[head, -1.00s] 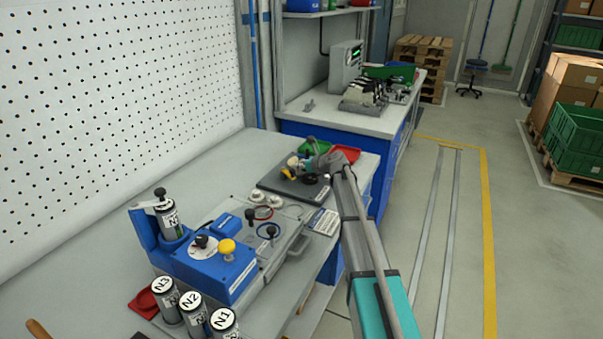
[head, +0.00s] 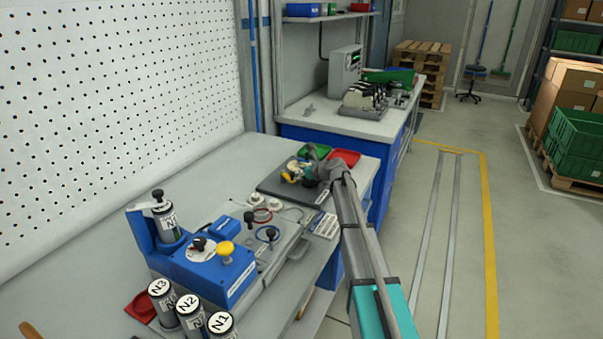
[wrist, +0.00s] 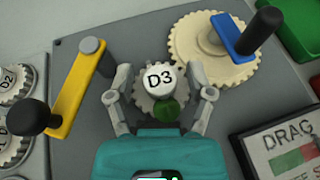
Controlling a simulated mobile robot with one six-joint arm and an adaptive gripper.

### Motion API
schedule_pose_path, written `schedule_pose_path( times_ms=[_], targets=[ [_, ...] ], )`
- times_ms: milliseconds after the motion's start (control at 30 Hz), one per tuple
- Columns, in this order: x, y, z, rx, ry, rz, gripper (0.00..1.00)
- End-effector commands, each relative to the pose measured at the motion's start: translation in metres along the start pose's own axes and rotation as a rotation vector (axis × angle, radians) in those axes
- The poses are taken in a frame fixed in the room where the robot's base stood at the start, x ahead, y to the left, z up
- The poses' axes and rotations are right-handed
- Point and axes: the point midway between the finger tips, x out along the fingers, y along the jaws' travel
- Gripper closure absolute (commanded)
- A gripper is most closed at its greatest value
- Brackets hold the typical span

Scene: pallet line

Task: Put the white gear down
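A light grey-white gear (wrist: 150,104) with a white hub marked D3 lies between my fingers in the wrist view, over a dark grey board (wrist: 95,140). A green round piece (wrist: 167,111) shows at its lower edge. My gripper (wrist: 160,72) is open, its fingers on either side of the gear with narrow gaps visible. I cannot tell whether the gear is fully seated. In the head view my gripper (head: 312,165) is low over the board (head: 275,185) and hides the gear.
A yellow arm (wrist: 78,90) with a black knob stands left of the gear. A cream gear (wrist: 190,55) with a blue crank (wrist: 232,35) is close at upper right. A DRAG label plate (wrist: 285,145) lies right. Gears marked D2 (wrist: 15,82) stand at far left. Red (head: 343,157) and green trays lie behind.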

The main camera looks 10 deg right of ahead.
Motion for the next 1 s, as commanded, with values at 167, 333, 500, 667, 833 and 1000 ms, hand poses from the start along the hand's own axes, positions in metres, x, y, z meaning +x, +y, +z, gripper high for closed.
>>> schedule_pose_path(
  times_ms=[167,333,500,667,833,1000],
  targets=[
    [0.0,0.0,0.0,0.0,0.0,0.0,0.3],
    [0.0,0.0,0.001,0.0,0.0,0.0,0.3],
    [-0.003,0.0,0.004,0.0,0.0,0.0,0.3],
    [-0.021,0.001,0.004,0.0,0.0,-0.001,0.3],
    [-0.048,0.001,0.005,0.0,0.0,-0.002,0.3],
    [-0.076,0.002,0.005,0.001,0.0,-0.002,0.3]
  ],
)
